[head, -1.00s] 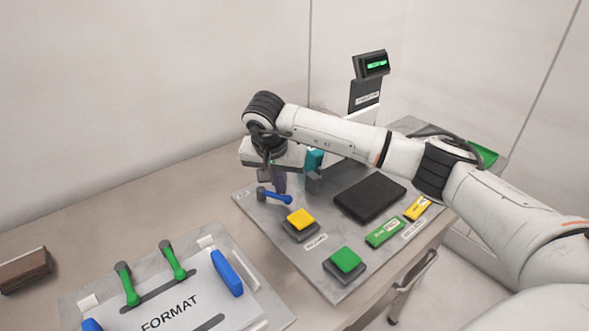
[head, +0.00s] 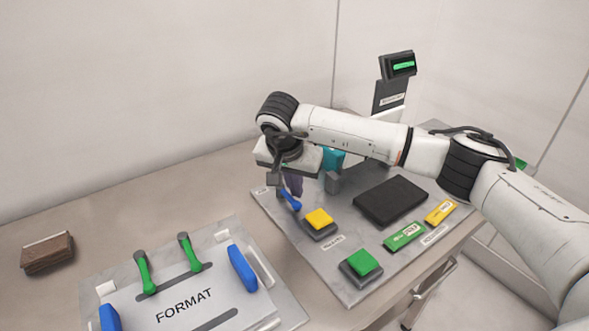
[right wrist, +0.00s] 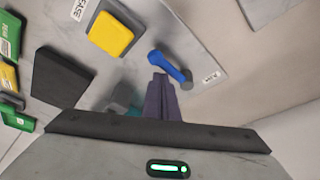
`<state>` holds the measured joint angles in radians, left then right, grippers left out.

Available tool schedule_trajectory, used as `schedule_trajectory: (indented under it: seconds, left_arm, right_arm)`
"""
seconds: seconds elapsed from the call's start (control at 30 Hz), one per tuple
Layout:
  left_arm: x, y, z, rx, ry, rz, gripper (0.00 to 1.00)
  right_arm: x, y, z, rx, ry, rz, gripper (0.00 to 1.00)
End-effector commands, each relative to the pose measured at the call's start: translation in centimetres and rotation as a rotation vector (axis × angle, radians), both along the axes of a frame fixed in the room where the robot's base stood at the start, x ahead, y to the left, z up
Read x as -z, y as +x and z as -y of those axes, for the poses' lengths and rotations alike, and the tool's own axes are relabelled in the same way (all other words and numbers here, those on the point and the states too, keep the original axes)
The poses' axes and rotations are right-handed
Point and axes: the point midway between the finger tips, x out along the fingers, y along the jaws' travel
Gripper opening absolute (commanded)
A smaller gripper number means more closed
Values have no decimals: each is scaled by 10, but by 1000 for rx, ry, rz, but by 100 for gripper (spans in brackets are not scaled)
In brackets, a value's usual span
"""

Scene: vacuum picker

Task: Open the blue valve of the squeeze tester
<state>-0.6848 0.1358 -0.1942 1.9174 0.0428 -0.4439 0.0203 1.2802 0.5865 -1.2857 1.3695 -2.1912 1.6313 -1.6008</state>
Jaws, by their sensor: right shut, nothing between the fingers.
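The blue valve (head: 289,199) is a small lever at the back left of the grey tester plate (head: 345,288). In the right wrist view the blue valve (right wrist: 168,67) runs slantwise from its rounded free end to a dark pivot by a small label. My right gripper (head: 293,190) is over the plate's back left, its purple fingers pointing down. In the right wrist view the gripper's fingers (right wrist: 160,82) are shut and empty, with the tips right beside the lever. I cannot tell whether they touch it. My left gripper is not in view.
A yellow button (head: 319,218) and a green button (head: 362,263) stand in front of the lever. A black pad (head: 391,201) lies to the right, and a lit display (head: 398,65) stands behind. The FORMAT plate (head: 186,306) is at the front left, with a brown block (head: 47,252) beyond.

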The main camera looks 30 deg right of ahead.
Motion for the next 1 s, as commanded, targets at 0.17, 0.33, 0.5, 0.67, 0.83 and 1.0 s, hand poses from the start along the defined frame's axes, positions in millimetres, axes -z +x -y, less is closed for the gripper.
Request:
schedule_trajectory:
  seconds: [0.17, 0.33, 0.5, 0.67, 0.83, 1.0]
  left_arm:
    - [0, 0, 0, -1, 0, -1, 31]
    - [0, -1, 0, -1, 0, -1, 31]
    - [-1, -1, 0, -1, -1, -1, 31]
    - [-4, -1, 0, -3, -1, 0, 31]
    - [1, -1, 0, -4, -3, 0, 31]
    - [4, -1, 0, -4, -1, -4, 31]
  right_arm:
    - [2, -3, -8, -14, 10, -8, 0]
    - [2, -3, -8, -16, 11, -9, 0]
    - [-1, -1, 5, -12, 8, -8, 0]
    - [-8, 2, 39, 2, 3, -2, 0]
    - [-45, 3, 25, -5, 4, 4, 0]
    - [-77, 1, 14, -3, 1, 2, 0]
